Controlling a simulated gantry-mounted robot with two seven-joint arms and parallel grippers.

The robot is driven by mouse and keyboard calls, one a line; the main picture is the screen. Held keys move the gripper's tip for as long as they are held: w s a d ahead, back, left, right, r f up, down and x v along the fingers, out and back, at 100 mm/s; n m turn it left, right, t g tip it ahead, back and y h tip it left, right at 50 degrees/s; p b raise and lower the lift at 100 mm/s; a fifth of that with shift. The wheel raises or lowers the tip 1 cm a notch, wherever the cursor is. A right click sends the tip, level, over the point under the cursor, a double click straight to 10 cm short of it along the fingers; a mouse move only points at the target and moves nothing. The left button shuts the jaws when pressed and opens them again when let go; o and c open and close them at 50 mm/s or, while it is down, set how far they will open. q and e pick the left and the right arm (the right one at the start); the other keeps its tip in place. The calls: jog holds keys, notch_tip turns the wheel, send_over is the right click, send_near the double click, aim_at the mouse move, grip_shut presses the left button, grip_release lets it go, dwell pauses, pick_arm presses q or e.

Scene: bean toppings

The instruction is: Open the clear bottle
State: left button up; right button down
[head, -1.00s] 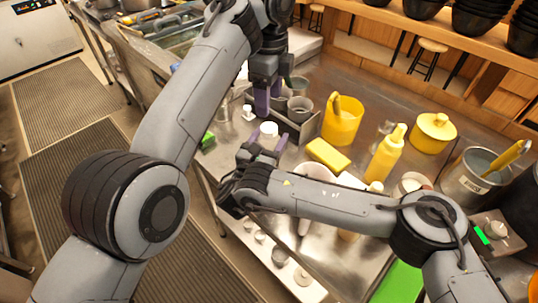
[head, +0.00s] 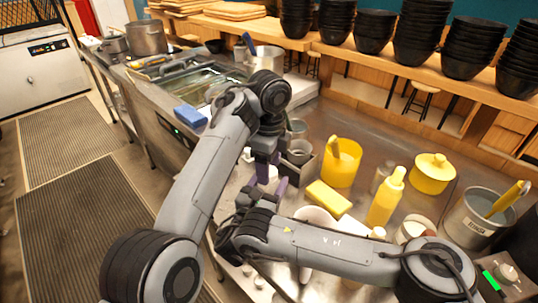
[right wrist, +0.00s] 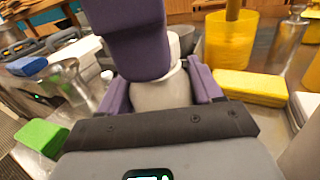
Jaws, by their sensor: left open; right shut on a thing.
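A pale, translucent-looking bottle (right wrist: 160,95) with a white top (right wrist: 174,46) stands upright between the purple fingers of my right gripper (right wrist: 158,84), which is shut on its body. In the head view the bottle is mostly hidden, with only a white bit (head: 268,174) showing by my right gripper (head: 264,196). My left gripper (head: 266,165) is open at the bottle's top. One of its purple fingers (right wrist: 130,40) covers part of the white top in the right wrist view. I cannot tell whether it touches it.
A yellow container (head: 341,165), yellow sponge (head: 328,199), yellow squeeze bottle (head: 385,200) and lidded yellow pot (head: 432,174) stand to the right. A grey caddy with cups (head: 300,160) is just behind the grippers. A green sponge (right wrist: 40,136) lies at left in the wrist view.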

pick_arm(q)
jog(key=shift+f, duration=0.25)
jog(key=shift+c, duration=0.4)
jog(key=c, duration=1)
jog(key=n, duration=0.3)
jog(key=o, duration=1.2)
jog(key=shift+c, duration=0.2)
